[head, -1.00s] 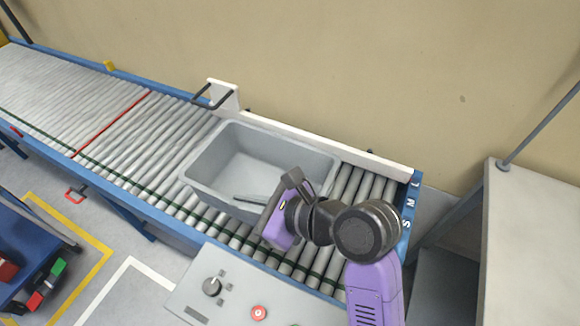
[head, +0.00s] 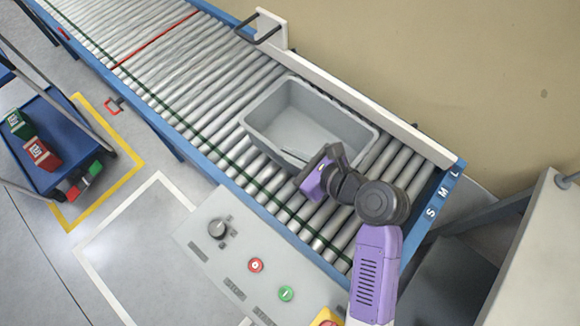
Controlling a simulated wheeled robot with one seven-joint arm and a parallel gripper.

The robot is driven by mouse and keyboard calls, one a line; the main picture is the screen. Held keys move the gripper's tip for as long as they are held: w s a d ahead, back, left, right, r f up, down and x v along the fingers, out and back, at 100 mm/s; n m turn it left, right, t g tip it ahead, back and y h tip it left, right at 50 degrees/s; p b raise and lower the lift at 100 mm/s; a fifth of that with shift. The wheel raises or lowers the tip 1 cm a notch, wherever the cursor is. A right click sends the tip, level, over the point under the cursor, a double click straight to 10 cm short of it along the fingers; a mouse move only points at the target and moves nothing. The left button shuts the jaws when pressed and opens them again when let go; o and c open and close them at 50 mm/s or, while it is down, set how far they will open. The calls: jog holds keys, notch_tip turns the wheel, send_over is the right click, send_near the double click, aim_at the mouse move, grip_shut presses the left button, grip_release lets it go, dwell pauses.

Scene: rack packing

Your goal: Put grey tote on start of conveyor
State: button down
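The grey tote (head: 262,103) sits upright on the rollers of the conveyor (head: 205,75), near its right end by the letters S, M, L. The tote looks empty apart from a dark finger-like shape at its near right corner. My gripper (head: 305,160) is at that near right wall of the tote, with its purple body just outside or above the rim. The fingertips are partly hidden by the tote wall and my wrist, so I cannot see whether they are closed on the rim.
A control panel (head: 228,262) with a knob and red and green buttons stands in front of the conveyor. A white guide rail (head: 370,100) runs along the back. A blue cart (head: 68,150) with boxes stands at left. Bare rollers lie left of the tote.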

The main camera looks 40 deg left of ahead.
notch_tip(320, 180, down, 8)
dwell(0.5)
jog(key=shift+f, duration=0.1)
jog(key=c, duration=1.6)
grip_release()
jog(key=shift+f+b, duration=0.1)
jog(key=shift+b, duration=0.2)
jog(key=shift+c, duration=0.2)
jog(key=v, duration=1.2)
